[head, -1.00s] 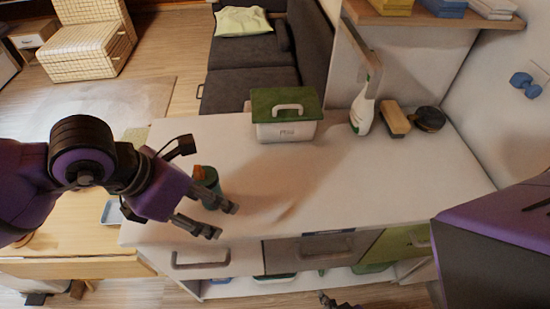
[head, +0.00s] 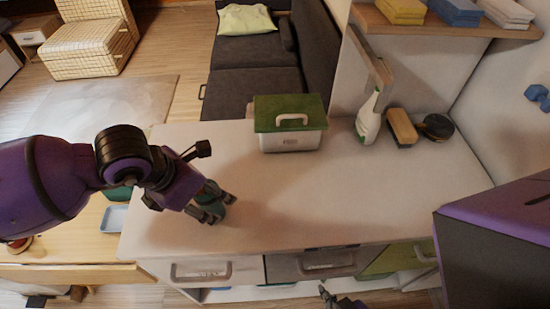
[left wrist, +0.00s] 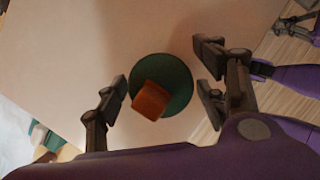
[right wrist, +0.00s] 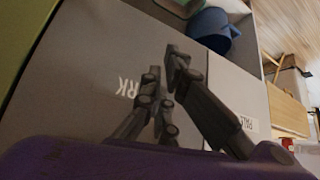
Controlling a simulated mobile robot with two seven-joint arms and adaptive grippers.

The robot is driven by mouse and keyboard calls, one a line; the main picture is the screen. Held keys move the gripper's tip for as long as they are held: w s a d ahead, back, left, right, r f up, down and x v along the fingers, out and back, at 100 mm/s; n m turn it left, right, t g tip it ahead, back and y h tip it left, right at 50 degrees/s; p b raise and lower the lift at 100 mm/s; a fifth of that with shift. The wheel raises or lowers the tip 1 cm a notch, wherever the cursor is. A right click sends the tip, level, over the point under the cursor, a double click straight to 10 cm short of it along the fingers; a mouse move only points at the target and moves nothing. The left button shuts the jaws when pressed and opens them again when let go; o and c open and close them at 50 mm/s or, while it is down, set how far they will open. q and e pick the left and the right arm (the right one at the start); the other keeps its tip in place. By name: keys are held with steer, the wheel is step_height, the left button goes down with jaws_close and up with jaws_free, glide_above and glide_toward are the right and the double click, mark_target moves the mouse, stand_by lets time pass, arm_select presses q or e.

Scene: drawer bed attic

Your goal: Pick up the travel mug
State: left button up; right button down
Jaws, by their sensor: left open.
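The travel mug is dark green with an orange-brown piece on top. It stands on the white counter (head: 330,200) near its left end, mostly hidden by my left gripper (head: 216,206) in the head view. In the left wrist view the mug (left wrist: 178,72) shows from above, between the two fingers of my left gripper (left wrist: 160,72). Those fingers are open, with a visible gap on each side of the mug. My right gripper (right wrist: 163,68) is low in front of the drawers, its fingertips close together with nothing seen between them.
A green-lidded white box (head: 290,124) stands at the back of the counter. A spray bottle (head: 368,118), a brush (head: 402,128) and a dark round item (head: 436,127) stand to its right. The counter's middle is clear. Drawers with handles (head: 328,264) line its front.

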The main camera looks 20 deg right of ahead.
arm_select(q)
steer(key=shift+f, duration=0.15)
steer(key=shift+s, duration=0.1)
steer(key=c, duration=1.3)
